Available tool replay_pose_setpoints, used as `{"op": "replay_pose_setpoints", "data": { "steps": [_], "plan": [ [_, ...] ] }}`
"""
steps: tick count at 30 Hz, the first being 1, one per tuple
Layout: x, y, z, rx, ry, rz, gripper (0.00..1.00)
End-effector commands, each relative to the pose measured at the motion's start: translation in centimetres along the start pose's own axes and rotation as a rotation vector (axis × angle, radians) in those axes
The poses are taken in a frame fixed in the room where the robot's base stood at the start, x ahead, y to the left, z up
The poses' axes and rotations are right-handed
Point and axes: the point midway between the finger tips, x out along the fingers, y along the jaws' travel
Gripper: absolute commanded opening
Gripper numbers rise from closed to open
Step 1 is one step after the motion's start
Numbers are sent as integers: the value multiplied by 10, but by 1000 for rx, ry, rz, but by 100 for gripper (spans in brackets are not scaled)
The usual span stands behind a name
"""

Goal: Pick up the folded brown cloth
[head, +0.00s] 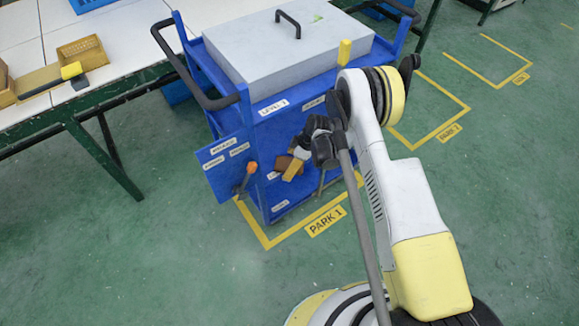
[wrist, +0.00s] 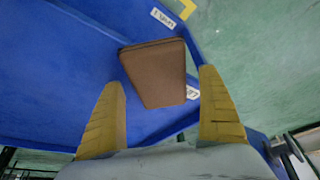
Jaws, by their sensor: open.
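The folded brown cloth (wrist: 154,72) lies on a blue surface of the cart in the wrist view, close to a corner of it. It shows ahead of and between the two yellow fingers of my gripper (wrist: 160,80), which are spread apart with nothing held. In the head view, a small part of the brown cloth (head: 282,162) shows beside my gripper (head: 289,173) at the front of the blue cart (head: 262,140). Most of the cloth is hidden there by the gripper and wrist. I cannot tell whether a finger touches it.
A grey lidded box (head: 270,50) with a black handle sits on the cart. A blue side panel (head: 222,168) and an orange-knobbed lever (head: 252,168) stand left of my gripper. A work table (head: 110,50) is at the upper left. Green floor is free in front.

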Motion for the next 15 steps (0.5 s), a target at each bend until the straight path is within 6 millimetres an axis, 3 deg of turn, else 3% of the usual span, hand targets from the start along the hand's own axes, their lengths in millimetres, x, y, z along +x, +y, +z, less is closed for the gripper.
{"op": "replay_pose_setpoints", "data": {
  "steps": [1, 6, 9, 15],
  "plan": [
    [0, 0, 0, 0, 0, 0, 83],
    [-1, 0, 0, 0, 0, 0, 34],
    [-1, 0, 0, 0, 0, 0, 29],
    [-1, 0, 0, 0, 0, 0, 29]
  ]
}}
